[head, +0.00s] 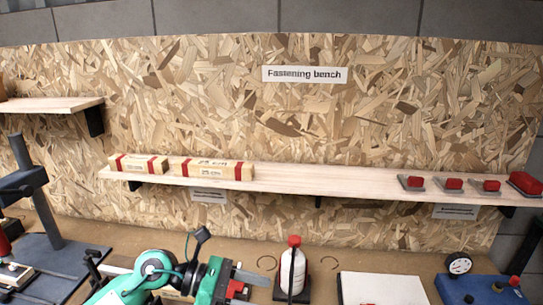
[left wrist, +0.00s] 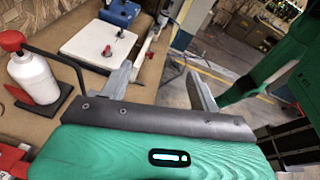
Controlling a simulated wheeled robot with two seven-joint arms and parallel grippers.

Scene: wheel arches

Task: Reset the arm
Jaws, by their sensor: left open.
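My left arm comes in at the bottom of the head view, green and grey, low over the bench. Its gripper (head: 250,279) is near the white bottle with the red cap (head: 292,270). In the left wrist view the two grey fingers of my left gripper (left wrist: 161,75) stand apart with nothing between them. The bottle (left wrist: 35,78) is to the left of the fingers there, apart from them. My right gripper is in neither view.
A wooden shelf (head: 330,185) on the chipboard wall carries wooden blocks with red bands (head: 212,168) and several red-topped pieces (head: 411,182). A white board (head: 382,289) and a blue box with a gauge (head: 480,289) are on the bench right of the bottle.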

